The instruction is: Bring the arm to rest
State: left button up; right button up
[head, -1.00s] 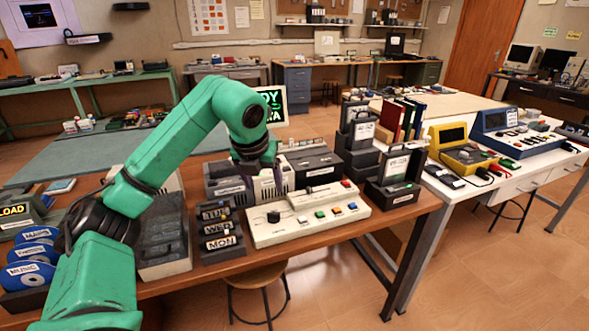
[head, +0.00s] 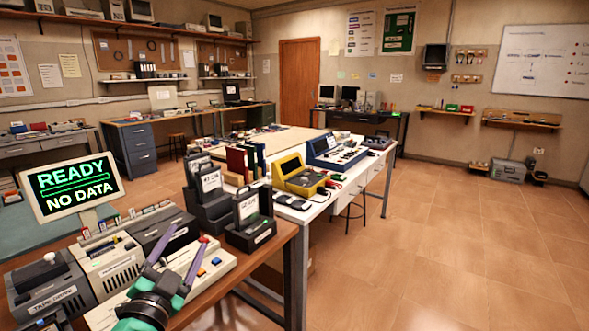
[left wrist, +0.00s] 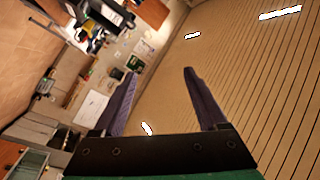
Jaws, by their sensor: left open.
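My left gripper (head: 189,238) is at the bottom left of the head view, over the wooden table's control box (head: 208,259) with coloured buttons. Its two purple-grey fingers stand apart and point away from me, with nothing between them. In the left wrist view the gripper (left wrist: 158,75) also shows open and empty, with the slatted ceiling and a wall, tilted, behind it. The left arm behind the wrist is mostly out of the head view. My right gripper is not in view.
A screen reading "READY NO DATA" (head: 75,187) stands left of the gripper. Grey machines (head: 50,285) and dark upright holders (head: 250,222) flank it on the table. A white table (head: 325,197) with yellow and blue devices stands beyond. The floor (head: 450,235) at right is clear.

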pick_arm(q)
jog(key=s+a+f+n+g+y, duration=0.1)
jog(key=s+a+f+n+g, duration=0.15)
jog(key=f, duration=0.45)
jog(key=s+a+f+n+g+y, duration=0.1)
jog(key=s+f+n+g, duration=0.1)
jog(key=s+f+g, duration=0.3)
jog(key=a+f+n+g+y, duration=0.1)
jog(key=f+n+g, duration=0.1)
jog(key=f, duration=0.6)
jog(key=s+d+f+g+h, duration=0.35)
jog(key=s+f+g, duration=0.35)
jog(key=s+f, duration=0.6)
notch_tip(320, 180, down, 16)
jog(key=s+p, duration=0.2)
jog(key=s, duration=0.1)
jog(key=s+a+f+g+y+p, duration=0.1)
jog(key=s+a+f+g+p, duration=0.1)
jog(key=s+f, duration=1.2)
jog(key=s+a, duration=0.1)
jog(key=s, duration=0.2)
jog(key=shift+f+p, duration=0.15)
jog(key=shift+p, duration=0.2)
